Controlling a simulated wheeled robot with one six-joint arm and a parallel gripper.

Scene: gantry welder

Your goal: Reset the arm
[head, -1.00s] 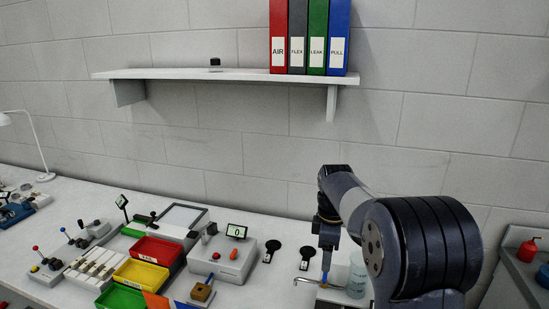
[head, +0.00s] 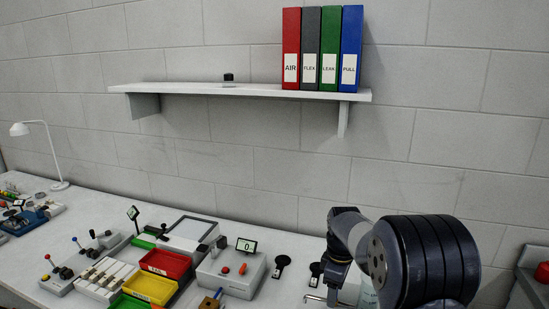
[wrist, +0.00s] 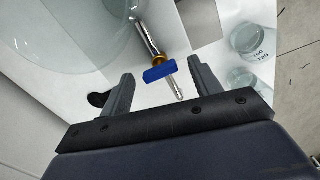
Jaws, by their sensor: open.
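My gripper (wrist: 161,69) is open in the wrist view, with its two dark fingers spread apart. A blue lever (wrist: 160,71) on a metal and brass tap fitting shows between the fingertips, apart from both as far as I can see. I cannot tell its depth from the fingers. In the head view my arm reaches down at the lower right, beside the metal spout (head: 314,298). The fingertips there are close to the bottom edge and hard to make out.
Clear beakers (wrist: 250,40) stand right of the gripper in the wrist view. In the head view, red (head: 165,264) and yellow (head: 150,288) bins and a grey box with a display (head: 246,245) stand left on the bench. A shelf (head: 190,88) with binders is above.

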